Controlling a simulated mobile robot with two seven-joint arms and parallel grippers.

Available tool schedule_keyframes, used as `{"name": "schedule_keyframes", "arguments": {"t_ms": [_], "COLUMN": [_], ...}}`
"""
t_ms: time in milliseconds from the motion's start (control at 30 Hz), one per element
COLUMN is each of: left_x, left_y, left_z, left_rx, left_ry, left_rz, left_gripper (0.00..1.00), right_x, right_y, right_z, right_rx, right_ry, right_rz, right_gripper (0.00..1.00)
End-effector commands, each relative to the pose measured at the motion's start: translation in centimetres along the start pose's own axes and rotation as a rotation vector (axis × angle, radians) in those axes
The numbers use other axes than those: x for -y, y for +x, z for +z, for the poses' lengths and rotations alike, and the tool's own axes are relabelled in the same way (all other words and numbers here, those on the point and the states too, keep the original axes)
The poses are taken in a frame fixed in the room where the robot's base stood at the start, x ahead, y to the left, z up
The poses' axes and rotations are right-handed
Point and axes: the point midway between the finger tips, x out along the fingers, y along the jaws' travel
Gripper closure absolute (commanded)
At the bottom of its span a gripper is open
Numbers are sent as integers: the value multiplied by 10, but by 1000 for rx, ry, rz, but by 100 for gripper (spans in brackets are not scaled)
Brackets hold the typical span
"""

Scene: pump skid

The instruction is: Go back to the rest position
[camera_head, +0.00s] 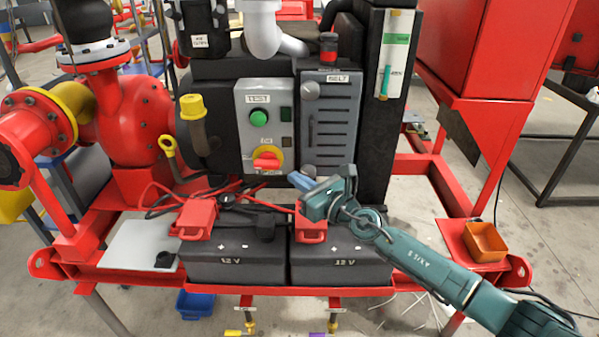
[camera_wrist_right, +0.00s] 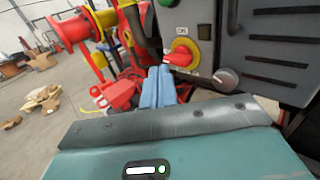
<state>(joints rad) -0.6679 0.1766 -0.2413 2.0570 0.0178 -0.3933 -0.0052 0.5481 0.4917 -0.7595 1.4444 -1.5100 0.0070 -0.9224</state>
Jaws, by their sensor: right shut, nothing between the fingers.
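My right arm comes in from the lower right in the head view. My right gripper (camera_head: 298,180) is in front of the pump skid's control panel, above the right battery (camera_head: 340,262). Its blue fingers are shut with nothing between them. In the right wrist view the fingers (camera_wrist_right: 158,88) point towards the panel's red and yellow rotary switch (camera_wrist_right: 183,54). In the head view this switch (camera_head: 267,159) is just left of the fingertips, and I cannot tell whether they touch. My left gripper is not in view.
A green button (camera_head: 258,117) is above the switch. A grey louvred door (camera_head: 330,120) is behind the gripper. Red clamps (camera_head: 197,218) and cables lie on the left battery (camera_head: 235,262). An orange bin (camera_head: 485,241) is on the skid's right end. Open floor lies at far right.

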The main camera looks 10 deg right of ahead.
Motion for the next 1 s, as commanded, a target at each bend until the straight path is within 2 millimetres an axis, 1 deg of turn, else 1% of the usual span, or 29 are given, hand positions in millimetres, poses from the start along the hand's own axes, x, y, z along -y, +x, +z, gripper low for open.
{"name": "schedule_keyframes", "arguments": {"t_ms": [67, 167, 267, 367, 400, 467, 500, 567, 600, 667, 700, 767, 800, 900, 967, 1000], "left_x": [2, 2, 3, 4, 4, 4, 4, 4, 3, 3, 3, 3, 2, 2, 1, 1], "left_y": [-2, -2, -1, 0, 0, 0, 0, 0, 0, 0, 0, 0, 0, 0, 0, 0], "left_z": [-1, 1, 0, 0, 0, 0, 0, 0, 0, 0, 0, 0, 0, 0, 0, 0], "left_rx": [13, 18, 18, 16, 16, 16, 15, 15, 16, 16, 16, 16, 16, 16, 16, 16], "left_ry": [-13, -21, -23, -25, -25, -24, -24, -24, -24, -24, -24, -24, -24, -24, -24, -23], "left_rz": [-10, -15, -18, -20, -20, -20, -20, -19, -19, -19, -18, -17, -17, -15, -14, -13], "left_gripper": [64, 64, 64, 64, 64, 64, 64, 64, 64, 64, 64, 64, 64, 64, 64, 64], "right_x": [-5, -11, -26, -46, -54, -64, -70, -79, -85, -94, -100, -110, -116, -130, -136, -140], "right_y": [-6, -11, -22, -45, -57, -78, -93, -117, -134, -162, -181, -208, -225, -260, -274, -282], "right_z": [2, -3, -18, -42, -53, -71, -83, -102, -115, -133, -145, -160, -168, -183, -187, -190], "right_rx": [-2, -1, 4, 12, 17, 28, 38, 58, 76, 113, 143, 196, 236, 335, 386, -407], "right_ry": [0, 39, 231, 606, 794, 1091, 1286, 1576, 1764, 2037, 2208, 2441, 2577, 2841, 2950, -2955], "right_rz": [-1, -2, -16, -60, -92, -152, -198, -279, -339, -438, -507, -612, -679, -821, -884, 902], "right_gripper": [100, 100, 100, 100, 100, 100, 100, 100, 100, 100, 100, 100, 100, 100, 100, 100]}}
